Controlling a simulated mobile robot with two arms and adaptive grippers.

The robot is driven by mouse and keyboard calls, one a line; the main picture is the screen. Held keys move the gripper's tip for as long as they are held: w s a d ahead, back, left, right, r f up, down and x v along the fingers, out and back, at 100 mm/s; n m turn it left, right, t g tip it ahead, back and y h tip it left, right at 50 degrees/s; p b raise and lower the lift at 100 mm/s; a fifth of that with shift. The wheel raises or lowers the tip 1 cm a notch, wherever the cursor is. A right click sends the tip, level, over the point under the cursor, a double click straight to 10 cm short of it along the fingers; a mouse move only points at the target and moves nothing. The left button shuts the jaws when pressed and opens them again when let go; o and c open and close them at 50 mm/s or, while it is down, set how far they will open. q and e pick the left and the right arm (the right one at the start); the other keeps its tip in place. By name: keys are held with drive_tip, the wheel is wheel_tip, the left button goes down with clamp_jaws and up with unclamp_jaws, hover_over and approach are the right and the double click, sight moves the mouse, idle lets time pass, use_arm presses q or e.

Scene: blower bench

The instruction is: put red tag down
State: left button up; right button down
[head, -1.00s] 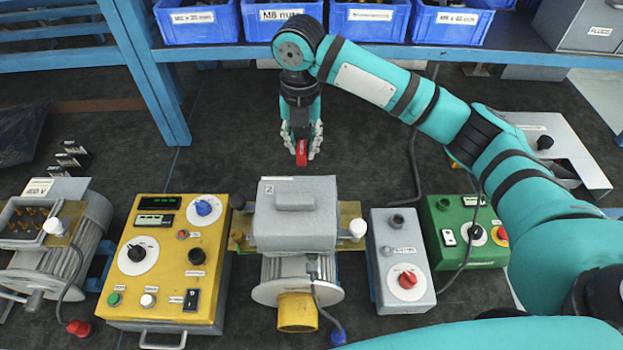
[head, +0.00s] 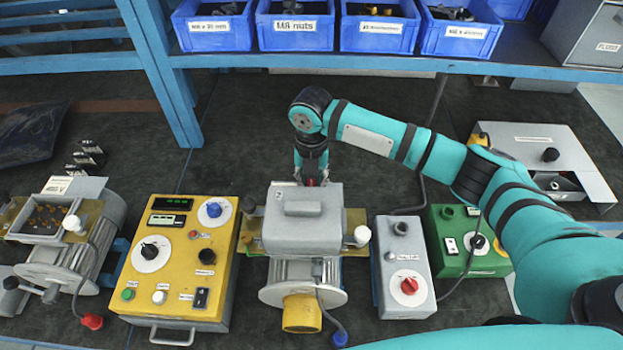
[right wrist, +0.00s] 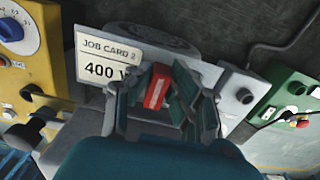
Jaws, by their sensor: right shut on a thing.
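The red tag (right wrist: 157,88) is between the fingers of my right gripper (right wrist: 162,92), which is shut on it, in the right wrist view. In the head view my right gripper (head: 311,180) points down just behind the grey-topped middle motor (head: 302,228). Only a sliver of the red tag (head: 312,183) shows there; the motor's box hides the fingertips. I cannot tell whether the tag touches the bench. My left gripper is not in view.
A white job card (right wrist: 110,60) reading 400 V stands close by in the wrist view. A yellow control box (head: 180,260) is left of the motor; a grey switch box (head: 404,265) and green box (head: 465,240) are right. Blue bins (head: 295,30) line the shelf. Dark bench (head: 245,125) behind is clear.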

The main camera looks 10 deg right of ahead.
sight(311, 181)
drive_tip(key=c, duration=1.2)
unclamp_jaws()
drive_tip(key=shift+f, duration=0.1)
drive_tip(key=shift+r+b, duration=1.75)
drive_tip(key=shift+r, duration=4.4)
